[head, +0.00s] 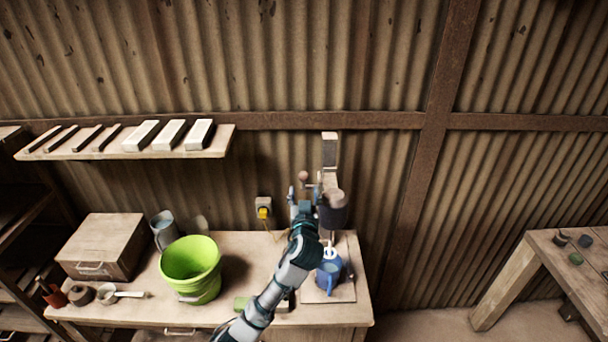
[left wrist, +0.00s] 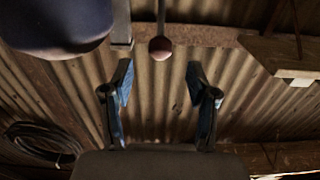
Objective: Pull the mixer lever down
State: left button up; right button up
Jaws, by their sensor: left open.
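The mixer (head: 333,212) stands at the right end of the workbench, with a dark rounded head on an upright post. Its lever ends in a reddish-brown ball knob (head: 304,176), which also shows at the top middle of the left wrist view (left wrist: 160,48). My left gripper (head: 299,200) is open and empty, just below the knob in the head view. In the wrist view the knob appears between the lines of the two blue-padded fingers (left wrist: 158,85), apart from both. The mixer's dark head fills that view's top left. My forearm hides part of the bench. My right gripper is not in view.
A blue jug (head: 328,280) stands under the mixer head, close beside my arm. A green bucket (head: 191,268) and a wooden box (head: 101,246) stand to the left. A shelf (head: 130,154) and corrugated wall lie behind. Another table (head: 540,250) stands right.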

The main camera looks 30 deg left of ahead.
aim_at(304, 181)
pick_arm(q)
jog(key=p+x, duration=0.1)
jog(key=x, duration=0.7)
jog(key=shift+w+p, duration=0.1)
jog(key=shift+p, duration=0.25)
grip_shut()
